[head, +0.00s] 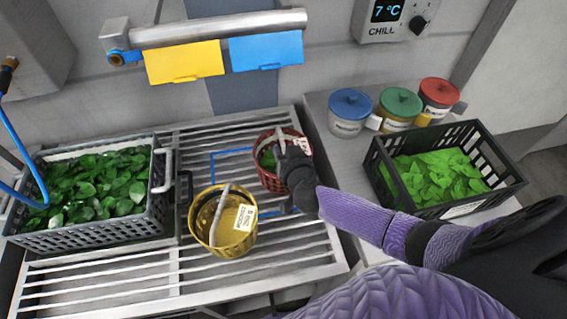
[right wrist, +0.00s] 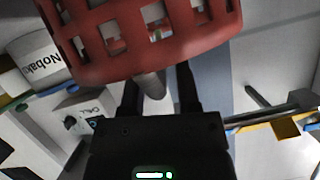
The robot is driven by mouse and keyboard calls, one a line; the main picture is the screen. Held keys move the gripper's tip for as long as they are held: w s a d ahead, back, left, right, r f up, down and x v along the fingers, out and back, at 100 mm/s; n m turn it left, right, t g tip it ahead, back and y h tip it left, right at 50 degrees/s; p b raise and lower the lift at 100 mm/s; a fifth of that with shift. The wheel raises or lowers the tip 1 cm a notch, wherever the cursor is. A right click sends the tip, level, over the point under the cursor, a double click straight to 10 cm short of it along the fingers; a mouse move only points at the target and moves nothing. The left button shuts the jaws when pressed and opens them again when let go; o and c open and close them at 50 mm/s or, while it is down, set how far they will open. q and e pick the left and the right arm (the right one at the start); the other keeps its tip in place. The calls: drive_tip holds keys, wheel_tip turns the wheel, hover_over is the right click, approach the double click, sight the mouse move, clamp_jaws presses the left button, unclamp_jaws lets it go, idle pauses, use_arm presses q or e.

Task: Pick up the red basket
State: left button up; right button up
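The red basket (head: 270,174) stands on the slatted metal rack (head: 290,256), right of the yellow basket (head: 228,243), with some greens in it and a light grey handle (head: 281,141) over it. My right gripper (head: 286,160) is at the handle, at the basket's right side, and covers part of it. In the right wrist view the red basket (right wrist: 140,35) fills the top. A grey rod, seemingly its handle (right wrist: 151,86), shows between the two separated fingers of my right gripper (right wrist: 159,85), with a gap on one side. My left gripper is out of view.
A grey crate of dark leaves (head: 62,239) stands at left. A black crate of bright leaves (head: 500,172) is on the right counter. Blue (head: 350,112), green (head: 399,108) and red-lidded (head: 439,97) tubs stand behind it. A rail with yellow (head: 184,63) and blue (head: 266,51) cards hangs behind.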

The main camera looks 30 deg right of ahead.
clamp_jaws()
idle(0.5)
idle(0.6)
